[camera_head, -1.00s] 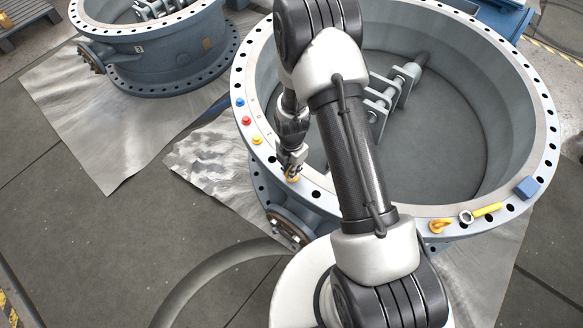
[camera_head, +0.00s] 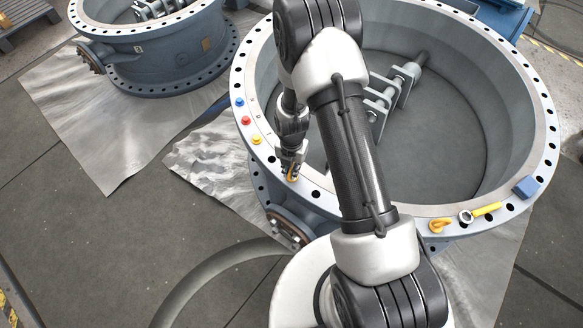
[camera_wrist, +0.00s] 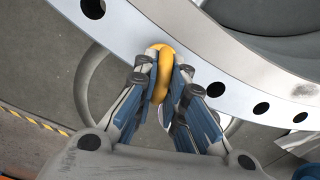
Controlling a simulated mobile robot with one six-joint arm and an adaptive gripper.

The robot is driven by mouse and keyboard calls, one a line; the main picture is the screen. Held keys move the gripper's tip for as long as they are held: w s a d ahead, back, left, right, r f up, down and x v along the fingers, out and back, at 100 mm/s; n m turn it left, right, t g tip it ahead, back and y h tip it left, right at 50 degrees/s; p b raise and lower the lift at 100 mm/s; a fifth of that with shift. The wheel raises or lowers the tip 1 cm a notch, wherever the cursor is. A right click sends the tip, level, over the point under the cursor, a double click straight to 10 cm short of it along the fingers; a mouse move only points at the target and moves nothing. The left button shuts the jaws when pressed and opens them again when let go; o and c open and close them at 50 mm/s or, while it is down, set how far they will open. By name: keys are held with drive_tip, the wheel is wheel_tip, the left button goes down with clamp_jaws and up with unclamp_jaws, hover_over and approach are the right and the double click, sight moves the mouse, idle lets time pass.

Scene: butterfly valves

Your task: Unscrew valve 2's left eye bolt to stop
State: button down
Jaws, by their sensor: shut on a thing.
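The near large valve (camera_head: 240,75) has a flat flange ring with dark bolt holes. My gripper (camera_head: 291,174) is at the left part of this ring and points down at it. It is shut on a yellow eye bolt (camera_wrist: 163,68), with one finger on each side of the ring-shaped eye. In the head view the bolt (camera_head: 292,175) shows as a small yellow patch between the fingers. The bolt's shank and its hole are hidden. A second yellow eye bolt (camera_head: 440,226) stands on the front right of the same flange.
A yellow-handled tool (camera_head: 485,210) and a blue block (camera_head: 526,187) lie on the flange at right. Blue (camera_head: 239,102), red (camera_head: 246,120) and yellow (camera_head: 256,139) buttons sit at left. Another valve (camera_head: 160,60) stands at the upper left.

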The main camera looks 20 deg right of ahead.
drive_tip(key=c, duration=1.7)
unclamp_jaws()
drive_tip(key=shift+o, duration=0.2)
wheel_tip(320, 180, up, 12)
